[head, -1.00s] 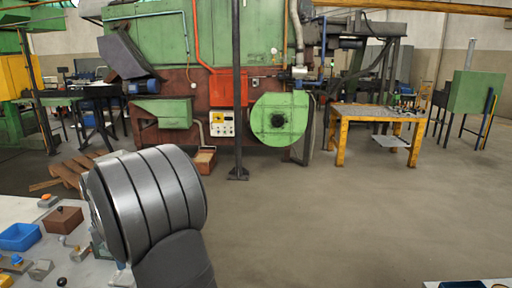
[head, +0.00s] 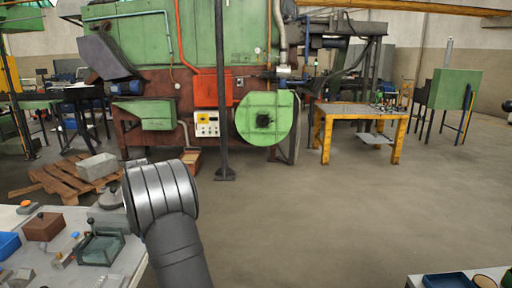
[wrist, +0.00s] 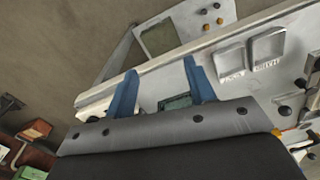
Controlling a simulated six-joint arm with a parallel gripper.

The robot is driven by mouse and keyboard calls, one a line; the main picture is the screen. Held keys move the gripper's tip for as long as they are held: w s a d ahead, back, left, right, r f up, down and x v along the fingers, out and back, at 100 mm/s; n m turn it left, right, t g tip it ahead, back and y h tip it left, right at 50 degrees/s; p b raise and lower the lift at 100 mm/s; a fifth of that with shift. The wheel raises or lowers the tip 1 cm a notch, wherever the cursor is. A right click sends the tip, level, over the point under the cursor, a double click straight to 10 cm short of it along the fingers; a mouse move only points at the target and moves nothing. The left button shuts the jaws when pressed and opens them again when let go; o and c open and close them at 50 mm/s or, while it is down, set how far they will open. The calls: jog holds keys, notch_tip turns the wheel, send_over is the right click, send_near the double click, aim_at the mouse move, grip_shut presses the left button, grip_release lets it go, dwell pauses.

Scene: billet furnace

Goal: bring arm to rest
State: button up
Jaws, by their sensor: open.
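My arm shows in the head view as a thick grey ringed joint and a dark link, standing over the right edge of the left worktable (head: 135,262). The gripper end does not show clearly there. In the wrist view my gripper (wrist: 160,84) has two blue fingers spread apart with nothing held between them. The fingers point toward a pale panel or table edge, with a small greenish thing visible between them. I cannot tell whether they touch anything.
The worktable holds a blue bin (head: 8,244), a brown box (head: 43,227) and a green fixture (head: 101,248). A grey crate (head: 97,167) sits on a wooden pallet (head: 60,182). A yellow-legged table (head: 361,112) stands back right. The floor (head: 330,215) between is clear.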

jog(key=a+f, duration=0.1)
jog(key=a, duration=0.2)
jog(key=s+a+f, duration=0.1)
jog(key=a+f, duration=0.1)
jog(key=a, duration=0.1)
jog(key=a+f, duration=0.2)
jog(key=a, duration=0.1)
jog(key=shift+s+a+f, duration=0.2)
jog(key=shift+s, duration=0.1)
jog(key=o, duration=1.1)
jog(key=s+d+r+m+y, duration=0.2)
jog(key=s+r+m+y, duration=0.3)
jog(key=s+r+m, duration=1.55)
jog(key=s+a+f+n, duration=0.1)
jog(key=a+n, duration=0.1)
jog(key=s+a+f+n, duration=0.1)
jog(key=s+n, duration=0.1)
jog(key=n, duration=0.1)
jog(key=shift+a+f, duration=0.35)
jog(key=shift+f, duration=0.05)
jog(key=v, duration=1)
